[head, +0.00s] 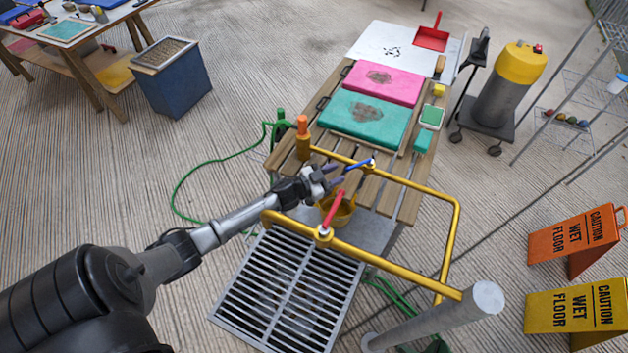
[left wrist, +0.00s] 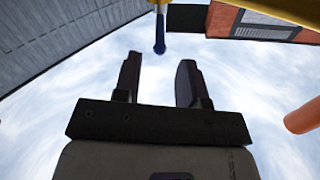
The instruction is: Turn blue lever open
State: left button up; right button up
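The blue lever (head: 359,164) sits on a yellow pipe frame (head: 453,235), at its white pivot on the far pipe, and points left toward my left gripper. My left gripper (head: 337,176) is just left of it and a little nearer. In the left wrist view the two fingers of the gripper (left wrist: 158,66) are apart with nothing between them. The blue lever (left wrist: 160,36) hangs from a yellow pipe just beyond the fingertips, about midway between them, apart from both. A red lever (head: 333,209) stands on the near pipe. My right gripper is not in view.
A yellow bucket (head: 338,212) is under the pipes, beside a metal grate (head: 285,292). An orange-topped post (head: 303,138) stands close left of the far pipe. A wooden slatted table (head: 405,199) with pink and green pads extends behind. Wet-floor signs (head: 575,305) stand at right.

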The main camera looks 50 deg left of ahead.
pick_arm(q)
jog(key=s+a, duration=0.1)
jog(key=s, duration=0.7)
jog(key=shift+a+p, duration=0.3)
jog(key=shift+p, duration=0.1)
